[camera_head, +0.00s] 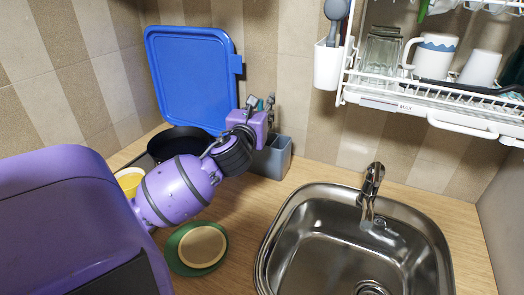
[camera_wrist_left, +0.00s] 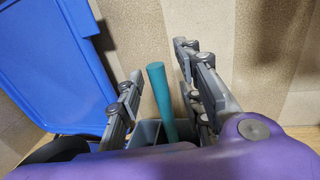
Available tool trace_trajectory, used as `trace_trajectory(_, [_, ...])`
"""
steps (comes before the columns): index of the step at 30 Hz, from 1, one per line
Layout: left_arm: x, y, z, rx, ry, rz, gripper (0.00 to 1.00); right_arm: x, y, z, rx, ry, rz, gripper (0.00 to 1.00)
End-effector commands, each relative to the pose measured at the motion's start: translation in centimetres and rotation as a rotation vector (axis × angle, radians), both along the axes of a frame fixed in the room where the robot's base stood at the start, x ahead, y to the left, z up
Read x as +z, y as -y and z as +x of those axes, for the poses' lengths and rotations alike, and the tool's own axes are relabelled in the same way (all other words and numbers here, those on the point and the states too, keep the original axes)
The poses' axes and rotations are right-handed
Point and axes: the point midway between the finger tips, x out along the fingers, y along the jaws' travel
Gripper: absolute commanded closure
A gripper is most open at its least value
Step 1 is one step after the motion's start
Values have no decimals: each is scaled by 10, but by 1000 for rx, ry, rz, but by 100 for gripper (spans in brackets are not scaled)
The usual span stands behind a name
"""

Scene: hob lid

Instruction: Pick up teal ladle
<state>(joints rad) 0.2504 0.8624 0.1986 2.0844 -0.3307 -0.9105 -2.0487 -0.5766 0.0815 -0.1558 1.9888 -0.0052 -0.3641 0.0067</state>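The teal ladle shows as a teal handle (camera_wrist_left: 162,100) standing nearly upright in the left wrist view. Its lower end goes down into a grey utensil holder (camera_wrist_left: 148,133), so its head is hidden. My left gripper (camera_wrist_left: 158,62) is open, with one finger on each side of the handle and a visible gap to each. In the head view my left gripper (camera_head: 259,105) is above the grey holder (camera_head: 275,158) by the back wall, and a small teal bit shows by the fingers. My right gripper is not in view.
A blue lid (camera_head: 190,80) stands upright at the back left, behind a black pan (camera_head: 178,143). A green plate (camera_head: 183,264) and a yellow cup (camera_head: 130,182) are on the counter. The sink (camera_head: 330,235) is at right, below a dish rack (camera_head: 440,102).

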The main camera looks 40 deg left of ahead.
Motion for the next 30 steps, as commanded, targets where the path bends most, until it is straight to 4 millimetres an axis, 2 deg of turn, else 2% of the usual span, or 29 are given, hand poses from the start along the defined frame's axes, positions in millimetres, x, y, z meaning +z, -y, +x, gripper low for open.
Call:
trace_trajectory(5, [0,0,0,-1,0,0,68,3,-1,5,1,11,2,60])
trace_trajectory(12, [0,0,0,0,0,0,99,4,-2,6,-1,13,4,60])
trace_trajectory(24, [2,0,0,-1,2,1,100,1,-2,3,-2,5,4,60])
trace_trajectory(30, [18,1,0,-2,6,4,100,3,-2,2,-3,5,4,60])
